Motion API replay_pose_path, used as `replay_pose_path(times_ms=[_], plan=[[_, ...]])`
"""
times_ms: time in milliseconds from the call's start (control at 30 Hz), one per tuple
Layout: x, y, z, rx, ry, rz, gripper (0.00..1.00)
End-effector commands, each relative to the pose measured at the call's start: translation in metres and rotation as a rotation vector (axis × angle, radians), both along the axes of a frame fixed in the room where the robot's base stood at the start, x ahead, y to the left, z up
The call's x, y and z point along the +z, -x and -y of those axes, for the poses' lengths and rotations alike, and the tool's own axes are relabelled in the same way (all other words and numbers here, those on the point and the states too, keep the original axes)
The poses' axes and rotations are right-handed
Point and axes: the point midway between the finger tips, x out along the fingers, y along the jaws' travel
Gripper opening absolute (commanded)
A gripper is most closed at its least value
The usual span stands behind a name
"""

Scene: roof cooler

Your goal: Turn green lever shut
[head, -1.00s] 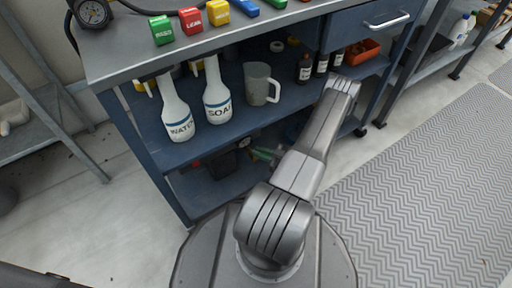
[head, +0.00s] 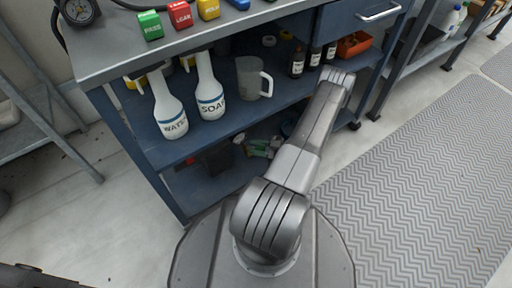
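I cannot make out a green lever in the head view. A green block (head: 150,25) with white lettering sits on the bench top at the upper left, beside a red block (head: 180,15) and a yellow block (head: 208,9). It does not look like a lever. Small green and white items (head: 262,147) lie on the lower shelf, too small to tell what they are. My arm reaches up and to the right in front of the bench. My gripper does not show, so its opening and anything in it are hidden.
The blue bench (head: 190,205) stands directly in front. Its middle shelf holds a WATER bottle (head: 170,118), a SOAP bottle (head: 210,98), a grey jug (head: 250,80), dark bottles and an orange bin (head: 355,45). A gauge (head: 78,11) sits top left. Floor mat (head: 430,170) at right is clear.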

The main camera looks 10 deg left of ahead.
Motion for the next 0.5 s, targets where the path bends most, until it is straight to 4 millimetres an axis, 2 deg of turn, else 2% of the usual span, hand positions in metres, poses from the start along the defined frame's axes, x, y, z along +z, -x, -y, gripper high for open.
replay_pose_path(times_ms=[333, 500], plan=[[0.001, 0.000, 0.002, -0.001, -0.001, 0.000, 0.38], [0.002, 0.000, 0.017, -0.004, -0.001, 0.001, 0.38]])
